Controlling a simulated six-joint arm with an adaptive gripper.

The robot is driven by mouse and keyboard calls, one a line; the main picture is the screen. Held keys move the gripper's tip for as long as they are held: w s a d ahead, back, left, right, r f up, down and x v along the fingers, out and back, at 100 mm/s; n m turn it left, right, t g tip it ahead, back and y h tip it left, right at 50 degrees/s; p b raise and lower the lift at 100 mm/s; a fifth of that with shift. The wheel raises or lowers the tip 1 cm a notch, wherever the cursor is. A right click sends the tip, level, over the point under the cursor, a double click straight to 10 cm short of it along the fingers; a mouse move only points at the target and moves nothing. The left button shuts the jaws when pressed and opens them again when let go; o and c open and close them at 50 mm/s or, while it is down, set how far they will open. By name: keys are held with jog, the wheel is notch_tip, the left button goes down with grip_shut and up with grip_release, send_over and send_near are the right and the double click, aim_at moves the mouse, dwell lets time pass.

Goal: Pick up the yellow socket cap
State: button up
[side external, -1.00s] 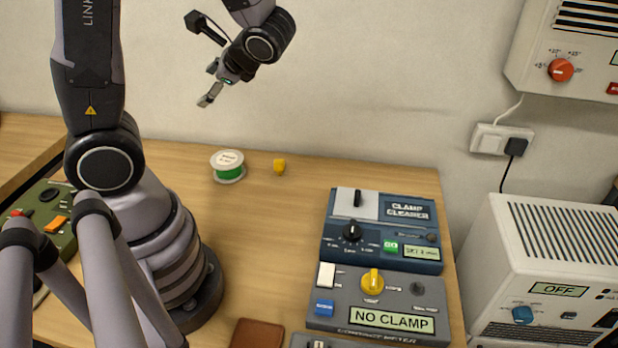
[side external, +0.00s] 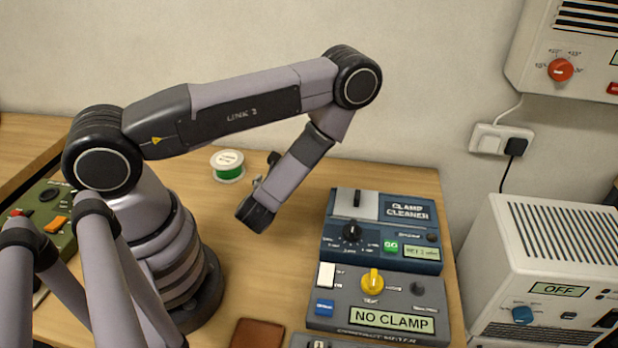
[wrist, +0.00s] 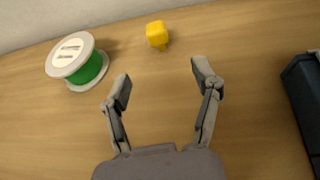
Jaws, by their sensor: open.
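The yellow socket cap (wrist: 157,35) lies on the wooden table in the wrist view, near the table's back edge. It is small and blocky. My gripper (wrist: 163,80) is open and empty in the wrist view, and the cap shows beyond its fingertips, a little left of the middle between them. They are apart. In the side external view my gripper (side external: 262,180) is mostly hidden behind my arm, just right of the wire spool, and the cap is hidden there.
A spool of green wire (side external: 228,166) stands left of the cap; it also shows in the wrist view (wrist: 77,60). The clamp cleaner (side external: 380,229) and a grey meter (side external: 378,302) stand to the right. A brown pad (side external: 258,334) lies in front. The wall (side external: 200,50) rises behind.

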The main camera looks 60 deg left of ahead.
jog(key=x, duration=0.7)
jog(key=shift+x, duration=2.7)
jog(key=shift+s+f, duration=0.15)
jog(key=shift+f, duration=0.05)
jog(key=c, duration=1)
